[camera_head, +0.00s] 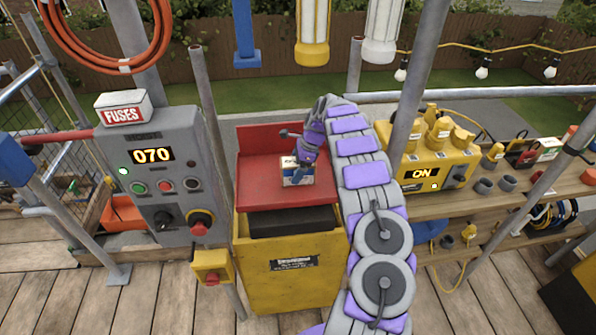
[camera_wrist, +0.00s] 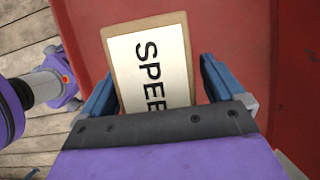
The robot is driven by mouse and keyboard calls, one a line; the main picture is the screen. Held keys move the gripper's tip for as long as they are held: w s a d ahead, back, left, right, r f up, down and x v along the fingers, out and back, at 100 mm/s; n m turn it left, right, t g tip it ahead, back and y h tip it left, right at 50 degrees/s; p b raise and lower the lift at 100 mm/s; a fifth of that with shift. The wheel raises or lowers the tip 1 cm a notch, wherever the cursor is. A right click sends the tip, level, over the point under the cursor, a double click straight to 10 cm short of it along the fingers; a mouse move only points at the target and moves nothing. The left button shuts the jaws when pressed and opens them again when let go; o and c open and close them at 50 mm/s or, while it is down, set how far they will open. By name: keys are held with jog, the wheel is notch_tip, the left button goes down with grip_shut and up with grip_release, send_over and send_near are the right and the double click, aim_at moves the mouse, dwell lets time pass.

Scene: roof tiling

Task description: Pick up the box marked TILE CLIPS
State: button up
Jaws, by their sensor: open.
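The label's visible letters read "SPEE"; the rest is hidden behind the gripper. I cannot tell whether the fingers touch the box. No box in view legibly reads TILE CLIPS.
The red platform (camera_head: 255,150) tops a yellow cabinet (camera_head: 290,285). A FUSES box (camera_head: 123,107) sits on a grey control panel (camera_head: 165,185) reading 070. A yellow unit (camera_head: 440,150) reading ON stands right of my arm. Metal poles (camera_head: 210,125) rise nearby.

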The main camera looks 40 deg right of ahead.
jog(key=shift+f, duration=0.2)
dwell(0.4)
jog(key=c, duration=1.6)
jog(key=shift+d+r+b, duration=0.1)
jog(key=shift+r+b, duration=0.05)
jog(key=shift+b, duration=0.15)
